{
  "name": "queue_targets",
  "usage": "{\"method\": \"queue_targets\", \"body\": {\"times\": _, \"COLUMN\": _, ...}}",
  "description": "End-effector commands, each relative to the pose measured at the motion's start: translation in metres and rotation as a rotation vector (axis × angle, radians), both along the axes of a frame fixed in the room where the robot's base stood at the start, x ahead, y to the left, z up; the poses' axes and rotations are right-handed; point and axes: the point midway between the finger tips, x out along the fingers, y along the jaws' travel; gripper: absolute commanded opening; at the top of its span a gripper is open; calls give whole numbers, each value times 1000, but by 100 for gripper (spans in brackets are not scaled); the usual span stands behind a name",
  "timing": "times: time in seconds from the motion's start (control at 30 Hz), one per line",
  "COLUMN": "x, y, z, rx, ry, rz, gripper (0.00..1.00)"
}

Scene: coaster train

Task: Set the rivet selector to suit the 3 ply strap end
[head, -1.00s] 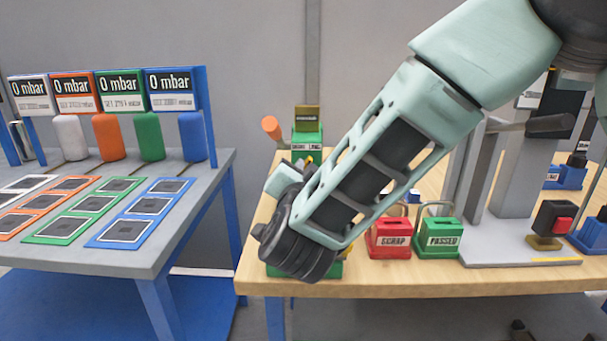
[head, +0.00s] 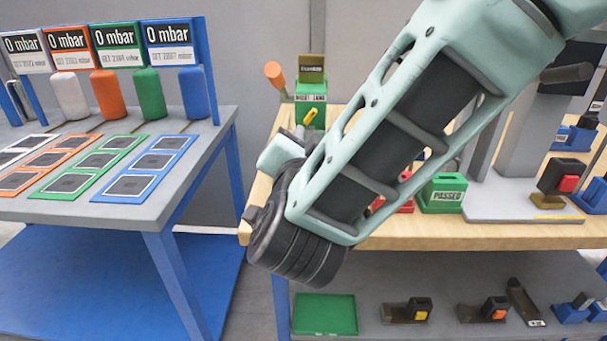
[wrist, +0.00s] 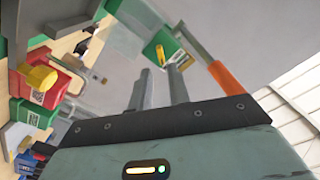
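A green unit (head: 311,91) with a small label I cannot read surely stands at the back left of the wooden bench. It has a yellow piece (head: 311,116) in front and an orange-handled lever (head: 274,75) at its left. I cannot tell which part is the rivet selector. The wrist view shows the orange handle (wrist: 229,82) right of my gripper (wrist: 159,68), and a green part with a yellow piece (wrist: 160,54) beyond the fingertips. My two grey fingers are apart with nothing seen between them. I cannot make out a strap end.
A green PASSED box (head: 441,193) stands on the bench, and a red box (head: 407,206) is partly behind my arm. A grey press (head: 515,130) stands further right. Left is a grey table (head: 60,211) with coloured pads. A lower shelf holds a green tray (head: 325,313).

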Motion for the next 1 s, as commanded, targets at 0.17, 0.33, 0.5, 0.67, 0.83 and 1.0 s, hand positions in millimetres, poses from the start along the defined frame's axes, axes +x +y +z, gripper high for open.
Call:
{"method": "queue_targets", "body": {"times": 0.17, "x": -43, "y": 2, "z": -1, "rx": 0, "ry": -1, "rz": 5, "gripper": 18}}
{"method": "queue_targets", "body": {"times": 0.33, "x": -74, "y": 3, "z": -1, "rx": 0, "ry": 0, "rz": 4, "gripper": 18}}
{"method": "queue_targets", "body": {"times": 0.5, "x": -91, "y": 3, "z": 0, "rx": 1, "ry": -1, "rz": 1, "gripper": 18}}
{"method": "queue_targets", "body": {"times": 0.67, "x": -96, "y": 3, "z": 0, "rx": 1, "ry": 0, "rz": 0, "gripper": 18}}
{"method": "queue_targets", "body": {"times": 0.83, "x": -95, "y": 3, "z": 0, "rx": 1, "ry": 0, "rz": 0, "gripper": 18}}
{"method": "queue_targets", "body": {"times": 1.0, "x": -93, "y": 5, "z": 1, "rx": 3, "ry": 15, "rz": 22, "gripper": 18}}
